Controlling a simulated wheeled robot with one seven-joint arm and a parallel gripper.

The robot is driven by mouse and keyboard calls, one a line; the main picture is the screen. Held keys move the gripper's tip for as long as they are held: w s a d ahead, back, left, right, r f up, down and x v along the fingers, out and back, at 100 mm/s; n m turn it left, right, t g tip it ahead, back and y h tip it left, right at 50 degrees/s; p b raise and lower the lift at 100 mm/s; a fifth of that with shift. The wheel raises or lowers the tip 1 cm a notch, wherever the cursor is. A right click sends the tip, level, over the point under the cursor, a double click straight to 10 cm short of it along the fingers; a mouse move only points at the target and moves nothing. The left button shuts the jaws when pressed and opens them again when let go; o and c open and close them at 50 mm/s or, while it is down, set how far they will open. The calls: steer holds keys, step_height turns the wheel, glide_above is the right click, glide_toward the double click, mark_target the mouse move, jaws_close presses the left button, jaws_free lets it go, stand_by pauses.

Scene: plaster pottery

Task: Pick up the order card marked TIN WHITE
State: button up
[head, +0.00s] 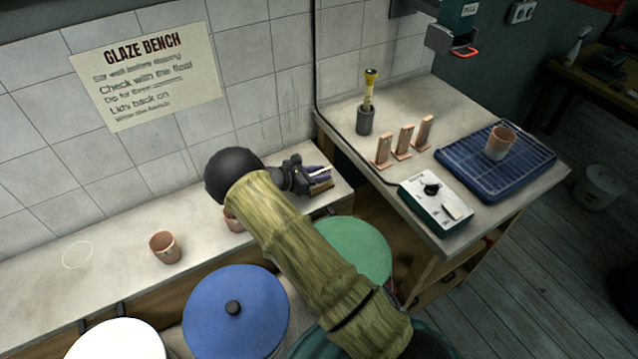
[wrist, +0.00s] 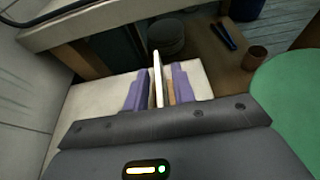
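My gripper (wrist: 160,85) is at the right end of the glaze bench, with its two purple fingers apart. A thin, pale upright card (wrist: 157,78) stands edge-on between the fingers, close to the left one. A narrow tan piece (wrist: 171,93) shows between the card and the right finger. I cannot tell if it is a holder or another card. In the head view my gripper (head: 318,177) is mostly hidden by my wrist, with a pale edge at its fingertips. No writing on the card is readable, so TIN WHITE cannot be confirmed.
A clay cup (head: 165,247) stands on the bench (head: 120,253), with another partly behind my arm. Blue (head: 236,312) and green (head: 352,250) lids lie in front. The right table holds a control box (head: 436,203), several upright tan pieces (head: 403,142) and a blue rack (head: 480,180) with a cup.

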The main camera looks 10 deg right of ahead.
mark_target(320, 187)
jaws_close()
steer(key=shift+s+r, duration=0.15)
steer(key=shift+r, duration=0.2)
step_height(320, 187, up, 6)
steer(key=r+b, duration=0.1)
steer(key=s+d+b, duration=0.1)
steer(key=s+d, duration=0.2)
steer(key=s, duration=0.6)
steer(key=s+d+b, duration=0.1)
steer(key=s+d, duration=0.2)
steer(key=s, duration=0.6)
steer(key=shift+s+f+b, duration=0.35)
steer(key=shift+s, duration=0.05)
steer(key=shift+d, duration=0.1)
